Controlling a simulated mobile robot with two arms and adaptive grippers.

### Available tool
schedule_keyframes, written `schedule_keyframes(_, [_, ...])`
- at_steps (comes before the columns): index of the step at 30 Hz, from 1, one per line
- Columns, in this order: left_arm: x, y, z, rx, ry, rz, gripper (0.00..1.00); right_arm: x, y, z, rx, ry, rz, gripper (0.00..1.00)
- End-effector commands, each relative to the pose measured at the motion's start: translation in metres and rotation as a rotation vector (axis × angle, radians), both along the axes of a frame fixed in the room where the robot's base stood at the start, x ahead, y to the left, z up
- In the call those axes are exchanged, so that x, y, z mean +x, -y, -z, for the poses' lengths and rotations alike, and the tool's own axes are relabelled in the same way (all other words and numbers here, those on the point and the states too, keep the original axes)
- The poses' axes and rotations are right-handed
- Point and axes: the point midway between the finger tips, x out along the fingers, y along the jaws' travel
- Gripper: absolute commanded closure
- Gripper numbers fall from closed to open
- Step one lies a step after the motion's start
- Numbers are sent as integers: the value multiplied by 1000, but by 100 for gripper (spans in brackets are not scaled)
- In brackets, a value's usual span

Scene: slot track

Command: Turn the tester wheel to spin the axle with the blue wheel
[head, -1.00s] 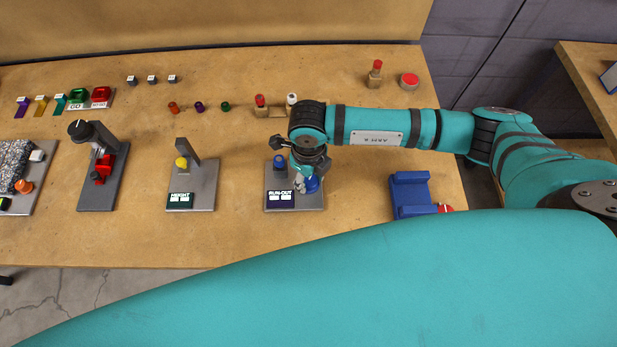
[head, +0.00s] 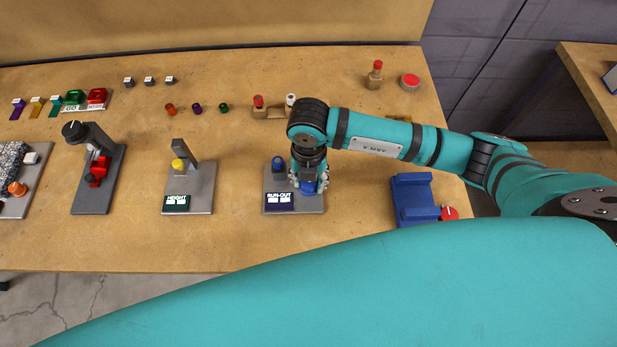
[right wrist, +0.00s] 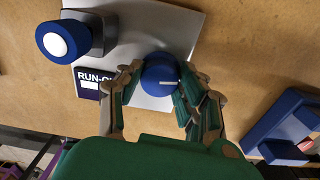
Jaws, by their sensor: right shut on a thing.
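The grey run-out tester (head: 311,206) stands at the middle of the bench with a dark RUN-OUT panel (head: 279,201). Its tester wheel is a blue knob (right wrist: 158,74) with a white line, mostly covered by my gripper in the head view. The blue wheel (head: 278,163) sits on the tester's left side. In the right wrist view this blue wheel (right wrist: 58,40) has a white centre and is on a grey holder. My right gripper (right wrist: 153,95) points down at the tester wheel, with its fingers on both sides, shut on it. My left gripper is not in view.
The height tester (head: 200,190) stands to the left. A blue cradle (head: 413,198) and a red knob (head: 449,213) are to the right. Small pegs and coloured pieces stand behind. My own teal arm part covers the lower right of the head view.

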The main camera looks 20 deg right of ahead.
Motion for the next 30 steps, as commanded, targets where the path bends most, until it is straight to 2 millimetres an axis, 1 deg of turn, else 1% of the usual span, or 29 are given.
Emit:
schedule_keyframes(14, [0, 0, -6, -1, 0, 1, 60, 1, 1, -2, 1, 4, 456, 95])
schedule_keyframes(30, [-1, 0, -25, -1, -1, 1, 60, 0, 1, -4, 1, 3, 969, 95])
